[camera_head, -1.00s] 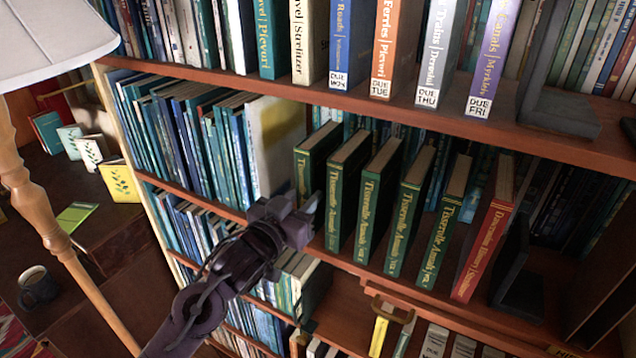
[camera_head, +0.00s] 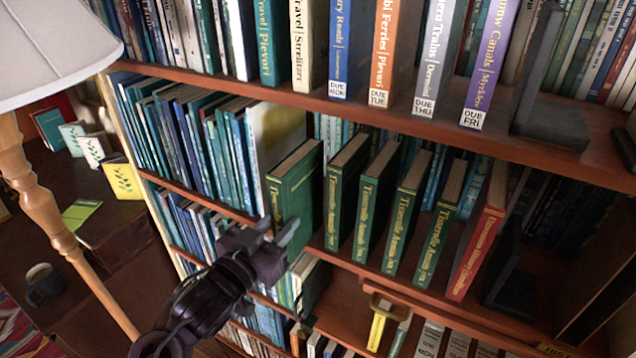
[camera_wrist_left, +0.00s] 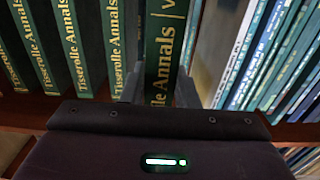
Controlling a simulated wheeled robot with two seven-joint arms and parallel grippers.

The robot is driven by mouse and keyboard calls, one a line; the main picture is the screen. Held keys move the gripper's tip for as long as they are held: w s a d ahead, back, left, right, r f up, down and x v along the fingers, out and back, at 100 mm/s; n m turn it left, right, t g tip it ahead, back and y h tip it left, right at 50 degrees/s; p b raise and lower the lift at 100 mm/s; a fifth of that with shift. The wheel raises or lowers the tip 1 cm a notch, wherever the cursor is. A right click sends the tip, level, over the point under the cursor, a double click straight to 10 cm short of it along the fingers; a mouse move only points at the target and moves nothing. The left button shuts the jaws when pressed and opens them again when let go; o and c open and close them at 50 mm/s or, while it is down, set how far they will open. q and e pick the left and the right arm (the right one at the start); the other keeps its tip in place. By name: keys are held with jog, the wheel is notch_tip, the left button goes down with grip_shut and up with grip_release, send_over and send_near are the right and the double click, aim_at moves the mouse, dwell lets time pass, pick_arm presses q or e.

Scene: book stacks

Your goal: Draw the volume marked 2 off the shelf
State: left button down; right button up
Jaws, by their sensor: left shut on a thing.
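A row of several green Tisserolle Annals volumes stands on the middle shelf (camera_head: 325,258). My left gripper (camera_head: 277,232) is shut on the lower spine of the leftmost green volume (camera_head: 296,190). That volume sticks out toward me past the others and stays upright, slightly tilted in the picture. In the left wrist view the held volume (camera_wrist_left: 162,45) sits between the two fingers (camera_wrist_left: 160,92); its gold title shows, but its number is cut off at the top. The neighbouring green volume (camera_head: 345,185) stands apart to its right. My right gripper is not in view.
A red book (camera_head: 480,235) and a dark bookend (camera_head: 508,270) stand right of the green row. Pale and blue books (camera_head: 262,150) stand close on the left. The upper shelf (camera_head: 380,120) overhangs the row. A lamp (camera_head: 45,200) stands at the left.

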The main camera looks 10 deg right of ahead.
pick_arm(q)
jog(key=p+v, duration=0.1)
jog(key=v, duration=0.8)
jog(key=shift+s+a+r, duration=0.15)
jog(key=shift+s, duration=0.1)
